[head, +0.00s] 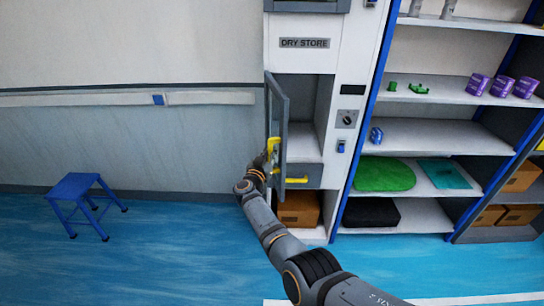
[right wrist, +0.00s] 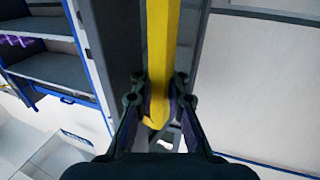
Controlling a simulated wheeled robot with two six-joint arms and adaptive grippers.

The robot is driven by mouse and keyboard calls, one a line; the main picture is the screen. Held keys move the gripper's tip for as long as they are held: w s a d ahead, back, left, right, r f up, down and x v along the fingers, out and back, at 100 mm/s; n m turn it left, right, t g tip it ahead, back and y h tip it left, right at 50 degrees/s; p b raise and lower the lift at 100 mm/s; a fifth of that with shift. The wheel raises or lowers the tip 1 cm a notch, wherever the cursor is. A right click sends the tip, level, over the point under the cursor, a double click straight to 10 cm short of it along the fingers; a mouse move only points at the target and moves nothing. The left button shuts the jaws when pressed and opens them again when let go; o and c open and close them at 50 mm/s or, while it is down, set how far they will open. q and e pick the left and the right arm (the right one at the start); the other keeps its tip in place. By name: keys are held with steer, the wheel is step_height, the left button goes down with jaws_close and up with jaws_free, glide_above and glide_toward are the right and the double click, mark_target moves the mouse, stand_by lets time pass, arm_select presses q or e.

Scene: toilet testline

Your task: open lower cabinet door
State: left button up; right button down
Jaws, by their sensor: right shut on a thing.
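The lower cabinet door (head: 279,112) is a grey panel under the "DRY STORE" label (head: 304,43). It stands swung open, hinged on the left, with the compartment (head: 304,144) showing behind it. A yellow handle (head: 274,147) runs upright on the door and also fills the middle of the right wrist view (right wrist: 160,60). My right gripper (head: 268,158) is at this handle, its fingers closed around the lower part of the bar in the right wrist view (right wrist: 158,105). My left gripper is in neither view.
A grey drawer with a yellow handle (head: 297,180) sits below the compartment, above a brown box (head: 299,209). Open shelves (head: 428,136) with cans and mats stand right of the cabinet. A blue stool (head: 80,188) stands at the left, with clear floor around it.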

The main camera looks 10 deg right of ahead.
steer(key=shift+s+a+f, duration=0.1)
steer(key=shift+a+f, duration=0.4)
steer(key=shift+a, duration=0.05)
steer(key=c, duration=1.7)
jaws_free()
steer(key=o, duration=0.4)
steer(key=shift+s+r, duration=0.25)
steer(key=shift+r, duration=0.2)
steer(key=shift+c, duration=0.2)
steer(key=shift+w, duration=0.1)
